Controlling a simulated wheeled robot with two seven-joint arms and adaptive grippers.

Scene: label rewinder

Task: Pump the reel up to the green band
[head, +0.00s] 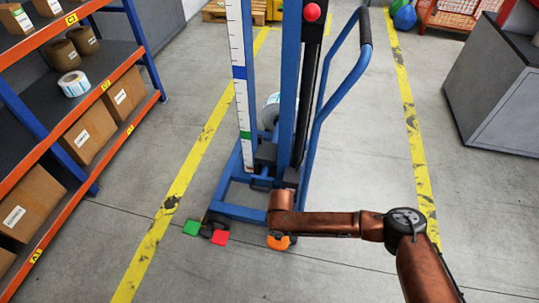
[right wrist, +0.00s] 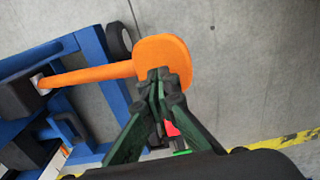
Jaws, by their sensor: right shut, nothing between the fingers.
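A blue lift (head: 287,80) stands in the aisle with a white scale (head: 234,35) on its left. The scale has a blue band (head: 239,73) and, lower down, a green band (head: 246,135). A pale reel (head: 270,108) shows partly behind the mast, low down; its exact height against the scale is unclear. An orange foot pedal (head: 279,242) sits at the lift's base, partly under my right arm. In the right wrist view, my right gripper (right wrist: 160,78) is shut and empty, its tips at the lower edge of the orange pad (right wrist: 165,55); contact is unclear. My left gripper is out of view.
A green pedal (head: 193,227) and a red pedal (head: 220,238) lie left of the orange one. Shelves with boxes (head: 88,128) line the left. A grey cabinet (head: 490,95) stands at the right. The floor between the yellow lines is mostly clear.

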